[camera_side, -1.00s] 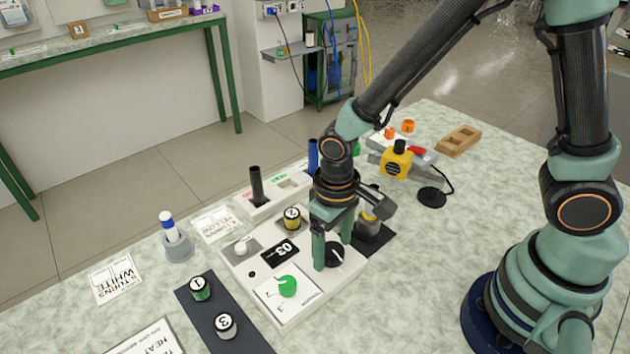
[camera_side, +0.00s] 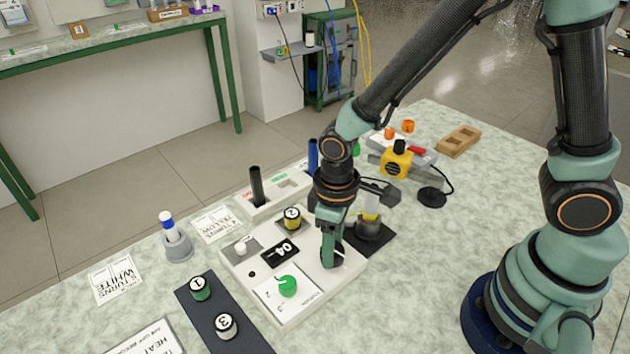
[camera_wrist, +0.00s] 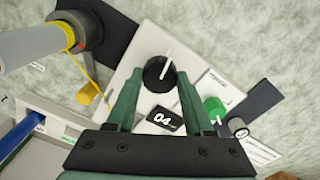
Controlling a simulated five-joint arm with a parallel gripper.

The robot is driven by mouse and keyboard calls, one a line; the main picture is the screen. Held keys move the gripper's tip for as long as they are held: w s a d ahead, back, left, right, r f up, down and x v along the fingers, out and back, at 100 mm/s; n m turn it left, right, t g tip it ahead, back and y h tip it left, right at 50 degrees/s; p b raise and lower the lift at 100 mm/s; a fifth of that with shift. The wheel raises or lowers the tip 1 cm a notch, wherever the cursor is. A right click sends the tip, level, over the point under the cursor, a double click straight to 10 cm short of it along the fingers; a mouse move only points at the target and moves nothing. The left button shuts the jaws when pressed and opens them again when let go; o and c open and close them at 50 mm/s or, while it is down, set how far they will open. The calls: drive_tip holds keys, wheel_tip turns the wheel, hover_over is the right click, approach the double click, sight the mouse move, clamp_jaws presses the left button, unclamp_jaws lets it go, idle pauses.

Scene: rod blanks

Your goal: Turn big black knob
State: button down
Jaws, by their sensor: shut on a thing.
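The big black knob (camera_wrist: 154,76) with a white pointer line sits on the white panel (camera_wrist: 205,80). It lies between the two green fingertips in the wrist view. My gripper (camera_side: 332,256) is shut on it from above and hides much of it in the side view. The green knob (camera_side: 287,286) stands on the panel's near-left part, apart from my gripper.
A yellow vial marked 2 (camera_side: 292,218) stands behind the display. A dark mat (camera_side: 213,322) with vials 1 and 3 lies to the left.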

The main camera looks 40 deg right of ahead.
drive_tip(key=shift+c, duration=1.4)
unclamp_jaws()
wheel_tip(320, 180, up, 12)
drive_tip(key=d+r+m+t, duration=0.2)
drive_tip(key=d+r+m, duration=0.1)
drive_tip(key=d, duration=0.4)
drive_tip(key=d+r+m+t, duration=0.2)
drive_tip(key=d+r+t, duration=0.1)
drive_tip(key=d+r, duration=0.2)
drive_tip(key=shift+s+d+r+m+t, duration=0.3)
drive_tip(key=shift+s+d+m, duration=0.15)
drive_tip(key=shift+d, duration=0.7)
